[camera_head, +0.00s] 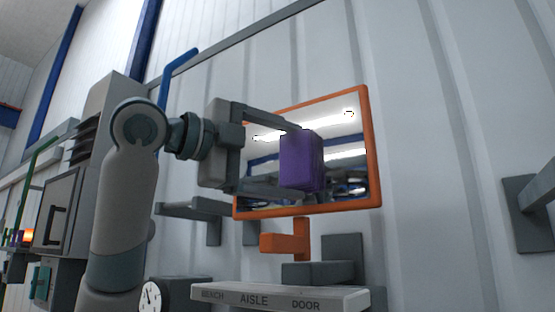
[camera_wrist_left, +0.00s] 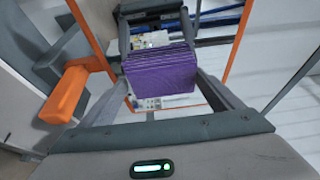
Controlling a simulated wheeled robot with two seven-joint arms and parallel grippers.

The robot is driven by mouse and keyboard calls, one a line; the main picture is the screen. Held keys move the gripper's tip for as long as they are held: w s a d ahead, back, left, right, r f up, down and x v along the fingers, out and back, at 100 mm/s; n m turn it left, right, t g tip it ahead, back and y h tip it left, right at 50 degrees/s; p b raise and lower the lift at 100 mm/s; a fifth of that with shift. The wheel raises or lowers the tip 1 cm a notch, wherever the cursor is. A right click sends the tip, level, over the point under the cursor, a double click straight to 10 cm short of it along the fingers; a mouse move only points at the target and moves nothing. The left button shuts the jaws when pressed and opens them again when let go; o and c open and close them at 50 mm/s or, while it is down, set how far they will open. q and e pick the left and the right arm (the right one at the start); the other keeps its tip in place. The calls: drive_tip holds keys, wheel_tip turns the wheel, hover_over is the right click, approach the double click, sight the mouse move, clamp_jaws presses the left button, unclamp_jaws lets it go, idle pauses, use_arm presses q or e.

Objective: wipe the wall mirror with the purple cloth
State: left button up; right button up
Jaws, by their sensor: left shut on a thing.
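The wall mirror (camera_head: 347,150) has an orange frame and stands out from the wall in the middle of the head view. The purple cloth (camera_head: 300,160) is a folded block in front of the mirror's glass. My left gripper (camera_head: 290,160) is shut on the purple cloth and holds it in front of the glass. In the left wrist view the cloth (camera_wrist_left: 160,72) sits between the two fingers, with the mirror behind it. I cannot tell whether the cloth touches the glass. The cloth hides part of the mirror. My right gripper is not in view.
An orange bracket (camera_head: 288,240) is below the mirror. A grey ledge marked BENCH, AISLE, DOOR (camera_head: 280,297) lies beneath it, with a round dial (camera_head: 151,297) to its left. A grey cabinet (camera_head: 58,215) stands at left, and a grey wall bracket (camera_head: 525,212) is at right.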

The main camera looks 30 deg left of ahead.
sight(308, 157)
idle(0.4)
use_arm(q)
drive_tip(key=shift+s+d, duration=0.1)
drive_tip(key=shift+d, duration=1.6)
drive_tip(key=shift+p, duration=0.35)
drive_tip(key=shift+a, duration=0.1)
drive_tip(key=shift+a+p, duration=0.35)
drive_tip(key=shift+a, duration=1.3)
drive_tip(key=shift+a, duration=0.1)
drive_tip(key=shift+w+a+p, duration=0.15)
drive_tip(key=shift+a+p, duration=0.1)
drive_tip(key=shift+a, duration=0.6)
drive_tip(key=shift+w+a+p, duration=0.15)
drive_tip(key=shift+a+p, duration=0.1)
drive_tip(key=shift+a, duration=0.55)
